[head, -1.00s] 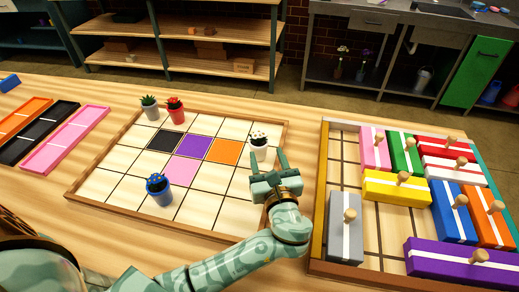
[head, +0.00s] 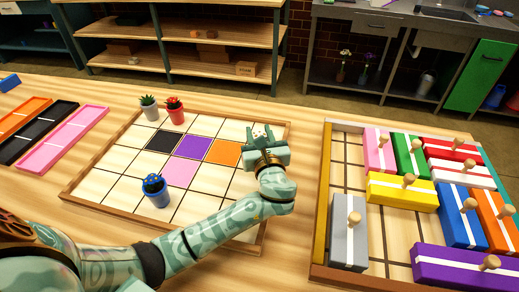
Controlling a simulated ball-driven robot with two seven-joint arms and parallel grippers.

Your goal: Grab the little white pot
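The little white pot (head: 260,129) with a pale speckled plant is at the right side of the gridded board (head: 110,186) in the head view. My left gripper (head: 261,135) is right at it, with its fingers reaching around the pot's place. The gripper hides most of the pot, so I cannot tell whether the fingers press on it. My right gripper is not in view.
A grey pot (head: 149,112), a red pot (head: 176,116) and a blue pot (head: 157,198) stand on the board. A tray of coloured knobbed blocks (head: 401,190) lies to the right. Orange, black and pink trays (head: 62,142) lie at left.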

